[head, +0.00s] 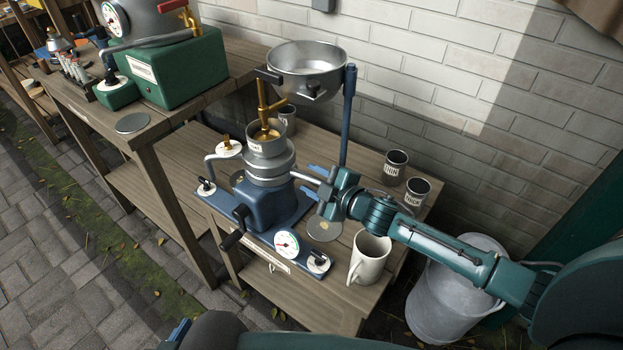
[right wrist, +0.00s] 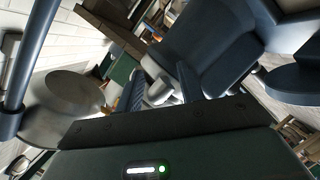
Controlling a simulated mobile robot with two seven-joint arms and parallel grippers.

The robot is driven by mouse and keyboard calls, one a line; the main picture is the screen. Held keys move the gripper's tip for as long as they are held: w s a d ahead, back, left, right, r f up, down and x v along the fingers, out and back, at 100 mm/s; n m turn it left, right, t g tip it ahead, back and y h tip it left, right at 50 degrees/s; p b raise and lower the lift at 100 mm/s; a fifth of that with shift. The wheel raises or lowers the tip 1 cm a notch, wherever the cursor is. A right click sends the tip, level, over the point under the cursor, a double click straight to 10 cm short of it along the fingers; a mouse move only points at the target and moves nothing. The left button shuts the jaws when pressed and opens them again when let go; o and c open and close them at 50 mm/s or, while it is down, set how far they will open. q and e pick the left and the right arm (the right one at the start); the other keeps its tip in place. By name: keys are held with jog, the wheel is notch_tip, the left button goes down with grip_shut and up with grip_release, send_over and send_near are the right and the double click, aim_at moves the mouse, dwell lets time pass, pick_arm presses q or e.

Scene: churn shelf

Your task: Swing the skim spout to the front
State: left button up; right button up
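The separator has a blue base (head: 268,205) and a silver drum (head: 270,165) on the bench. A silver spout tube (head: 303,178) sticks out of the drum to the right, toward my right gripper; I take it as the skim spout. My right gripper (head: 314,183) is open, its blue fingers on either side of the tube's end. In the right wrist view a pale metal piece (right wrist: 160,92) lies between the two fingers, with gaps beside it. Another bent spout (head: 215,160) points left. Of my left gripper, only a blue tip (head: 179,331) shows at the bottom edge.
Two labelled cups (head: 396,167) (head: 417,191), a cream jug (head: 369,258) and a round plate (head: 324,229) are near my right arm.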

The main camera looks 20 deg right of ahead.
jog(key=shift+w+a+f, duration=0.1)
jog(key=shift+w+a, duration=0.1)
jog(key=shift+w, duration=0.2)
jog(key=shift+c, duration=0.2)
grip_shut()
